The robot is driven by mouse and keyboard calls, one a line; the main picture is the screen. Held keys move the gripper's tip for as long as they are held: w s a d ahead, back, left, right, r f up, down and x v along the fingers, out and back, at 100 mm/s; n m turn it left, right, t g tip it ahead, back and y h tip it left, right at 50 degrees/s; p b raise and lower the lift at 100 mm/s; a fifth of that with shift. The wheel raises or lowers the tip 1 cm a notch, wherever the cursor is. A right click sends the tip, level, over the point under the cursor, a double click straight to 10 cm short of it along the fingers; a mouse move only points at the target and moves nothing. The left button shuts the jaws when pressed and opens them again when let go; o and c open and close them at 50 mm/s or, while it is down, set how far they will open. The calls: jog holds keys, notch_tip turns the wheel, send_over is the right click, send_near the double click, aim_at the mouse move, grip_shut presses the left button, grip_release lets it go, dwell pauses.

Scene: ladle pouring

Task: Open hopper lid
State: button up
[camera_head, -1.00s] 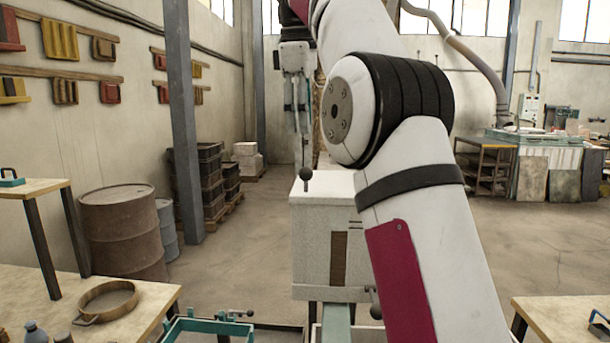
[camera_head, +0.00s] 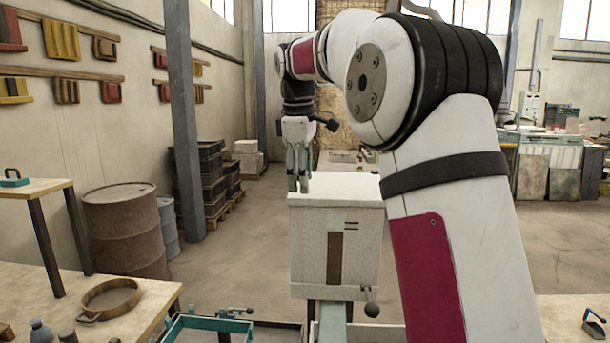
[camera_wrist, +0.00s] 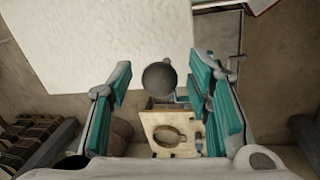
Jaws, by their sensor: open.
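The hopper (camera_head: 322,250) is a pale box in the middle of the head view. Its flat white lid (camera_head: 350,186) lies shut on top, and it also fills the upper left of the wrist view (camera_wrist: 90,40). My gripper (camera_head: 298,186) is pointing down at the lid's left edge, with its fingers apart. In the wrist view a dark round knob (camera_wrist: 158,77) lies between the two teal-padded fingers, with gaps visible on both sides. In the head view the fingers hide this knob.
A second dark ball handle (camera_head: 371,309) sits low at the hopper's front right. A wooden table with a round sieve (camera_head: 112,298) stands at left, beside a teal frame (camera_head: 208,325). A rusty drum (camera_head: 126,230) is behind it.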

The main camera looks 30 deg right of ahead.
jog(key=shift+f, duration=0.35)
grip_shut()
